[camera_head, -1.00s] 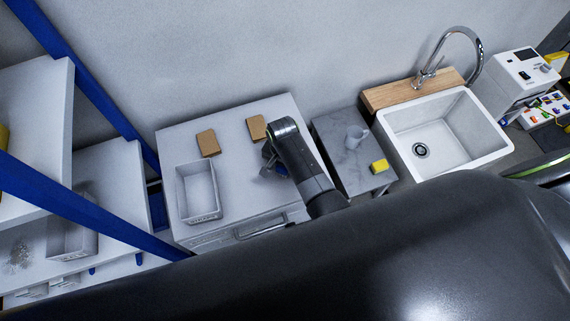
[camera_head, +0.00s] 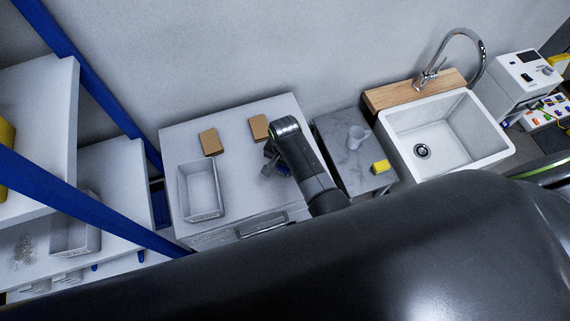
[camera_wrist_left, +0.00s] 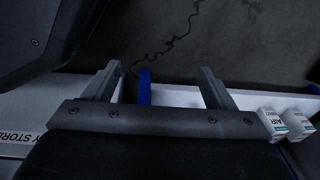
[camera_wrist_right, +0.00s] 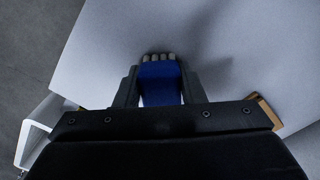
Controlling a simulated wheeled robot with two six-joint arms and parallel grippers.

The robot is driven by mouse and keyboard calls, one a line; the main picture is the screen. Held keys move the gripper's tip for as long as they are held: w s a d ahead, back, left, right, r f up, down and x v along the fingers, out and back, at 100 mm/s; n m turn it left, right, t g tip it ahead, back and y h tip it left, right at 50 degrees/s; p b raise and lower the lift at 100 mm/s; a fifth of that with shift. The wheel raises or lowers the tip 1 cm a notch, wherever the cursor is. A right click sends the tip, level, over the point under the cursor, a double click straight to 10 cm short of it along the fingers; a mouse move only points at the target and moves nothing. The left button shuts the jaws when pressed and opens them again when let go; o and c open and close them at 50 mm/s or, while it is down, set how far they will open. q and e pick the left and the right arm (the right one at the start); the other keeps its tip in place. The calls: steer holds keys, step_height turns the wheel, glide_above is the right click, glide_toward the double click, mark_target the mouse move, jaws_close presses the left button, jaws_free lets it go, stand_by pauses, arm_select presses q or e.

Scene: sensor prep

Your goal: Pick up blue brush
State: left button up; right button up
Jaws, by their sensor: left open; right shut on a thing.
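The blue brush (camera_wrist_right: 160,82) is between the fingers of my right gripper (camera_wrist_right: 158,90) in the right wrist view. It has a blue body and a row of pale bristle tufts at its far end. The right gripper is shut on it, over the white cabinet top (camera_head: 235,155). In the head view the right gripper (camera_head: 272,160) is partly hidden by its own arm, and a little blue shows beside it (camera_head: 284,171). I cannot tell whether the brush touches the surface. My left gripper (camera_wrist_left: 160,85) is open in the left wrist view, with its fingers wide apart.
A white bin (camera_head: 202,190) and two brown blocks (camera_head: 210,142) (camera_head: 259,127) are on the cabinet. Shelves with blue posts (camera_head: 85,75) stand left.

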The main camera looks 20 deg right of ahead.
steer(key=shift+r, duration=0.35)
steer(key=shift+r+p, duration=0.7)
steer(key=shift+p, duration=0.3)
step_height(320, 180, up, 6)
steer(key=p, duration=0.6)
steer(key=shift+f+p, duration=0.2)
steer(key=shift+p, duration=0.1)
arm_select(q)
steer(key=s+r+p, duration=0.4)
steer(key=s+r, duration=0.2)
steer(key=s, duration=0.1)
steer(key=shift+a+r+p, duration=0.3)
steer(key=shift+r+p, duration=0.05)
steer(key=shift+p, duration=0.05)
arm_select(e)
step_height(320, 180, up, 4)
steer(key=shift+r, duration=0.25)
